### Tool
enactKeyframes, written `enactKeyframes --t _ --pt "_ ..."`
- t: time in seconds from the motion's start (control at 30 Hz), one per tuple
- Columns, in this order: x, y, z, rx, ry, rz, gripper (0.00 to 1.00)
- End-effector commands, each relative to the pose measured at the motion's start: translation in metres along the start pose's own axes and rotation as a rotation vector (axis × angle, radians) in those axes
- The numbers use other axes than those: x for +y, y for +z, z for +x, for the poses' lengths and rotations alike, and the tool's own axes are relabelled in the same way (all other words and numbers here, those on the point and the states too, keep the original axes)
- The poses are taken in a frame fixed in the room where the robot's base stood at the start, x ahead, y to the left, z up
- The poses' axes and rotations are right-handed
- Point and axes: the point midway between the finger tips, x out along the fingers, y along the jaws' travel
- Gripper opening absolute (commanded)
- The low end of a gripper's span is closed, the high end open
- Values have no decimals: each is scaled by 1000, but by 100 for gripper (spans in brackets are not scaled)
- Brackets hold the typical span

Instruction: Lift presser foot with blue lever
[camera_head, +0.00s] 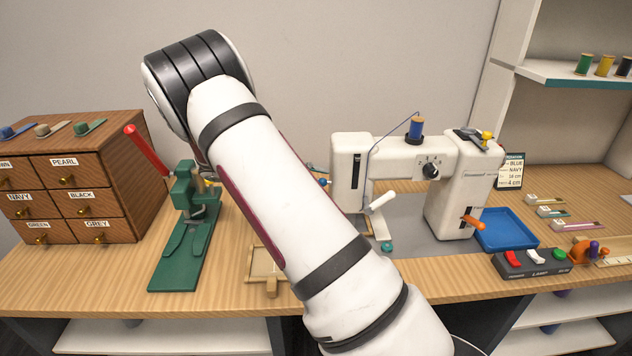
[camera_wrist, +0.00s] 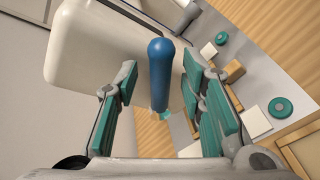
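The white sewing machine (camera_head: 460,190) stands on the table right of my arm, with a blue thread spool (camera_head: 416,129) on top. The blue lever (camera_wrist: 160,72) is a round-ended rod at the machine's white head (camera_wrist: 90,50) in the wrist view; in the head view only a small blue tip (camera_head: 323,181) shows beside my arm. My gripper (camera_wrist: 158,108) is open, with teal finger pads on both sides of the lever and visible gaps to it. Its depth along the lever is unclear. In the head view my arm hides most of the gripper. I cannot make out the presser foot.
A white handle (camera_head: 383,202) and orange lever (camera_head: 474,222) stick out of the machine. A blue tray (camera_head: 508,243) and switch box (camera_head: 532,264) lie right. A green press with red handle (camera_head: 182,242) and wooden drawers (camera_head: 75,165) stand left. A wooden frame (camera_head: 262,264) lies in front.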

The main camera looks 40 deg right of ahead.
Motion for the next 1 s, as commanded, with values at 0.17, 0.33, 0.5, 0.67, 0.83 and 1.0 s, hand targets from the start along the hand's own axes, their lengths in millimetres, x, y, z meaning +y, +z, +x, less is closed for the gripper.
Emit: enactKeyframes --t 0.17,0.33,0.5,0.67,0.83,1.0 --pt "0 0 -4 0 0 1 36" --pt "0 -1 -26 4 2 1 36" --pt "0 -1 -61 4 1 2 36" --pt "0 -1 -91 3 2 1 36" --pt "0 -1 -112 1 0 0 36" --pt "0 0 -120 0 0 0 36"
